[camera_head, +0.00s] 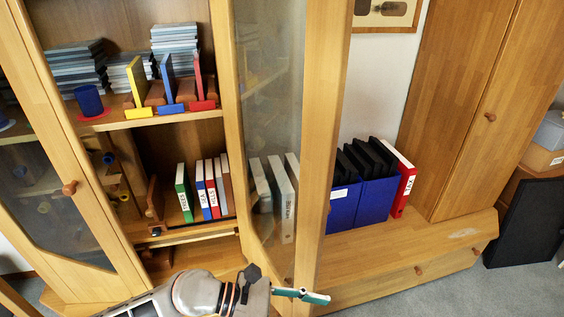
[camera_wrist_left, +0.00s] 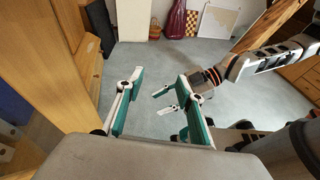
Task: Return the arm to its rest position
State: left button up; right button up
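My left gripper (camera_head: 301,296) is low in the head view, in front of the open glass door (camera_head: 275,130), with its fingers pointing right. It holds nothing. My right gripper (camera_wrist_left: 161,102) also shows there, on an arm reaching in from the upper right. Its small teal fingers look apart and empty. The right gripper is not in the head view.
The cabinet holds upright books (camera_head: 210,188), bookends and a blue cup (camera_head: 89,100). A low wooden bench (camera_head: 400,250) carries blue binders (camera_head: 375,200) and a red one (camera_head: 403,185). A black panel (camera_head: 525,225) leans at far right. Grey floor (camera_wrist_left: 150,60) is open in the wrist view.

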pick_arm(q)
jog(key=w+r+n+t+h, duration=0.4)
jog(key=r+n+t, duration=0.25)
jog(key=n, duration=0.85)
jog(key=w+a+f+n+t+y, duration=0.2)
jog(key=a+f+n+t+y, duration=0.4)
jog(key=n, duration=0.5)
jog(key=w+a+f+n+t+y, duration=0.2)
jog(key=a+f+n+t+y, duration=0.15)
jog(key=a+n, duration=0.55)
jog(key=s+a+f+n+g+y, duration=0.2)
jog(key=s+a+f+n, duration=0.4)
jog(key=f, duration=0.3)
jog(key=s+a+f+n+g+y, duration=0.3)
jog(key=s+a+f+n, duration=0.3)
jog(key=f+n, duration=0.2)
jog(key=shift+f+n+y, duration=0.4)
jog(key=shift+n+y, duration=0.35)
jog(key=shift+n, duration=0.05)
jog(key=shift+w+a, duration=0.1)
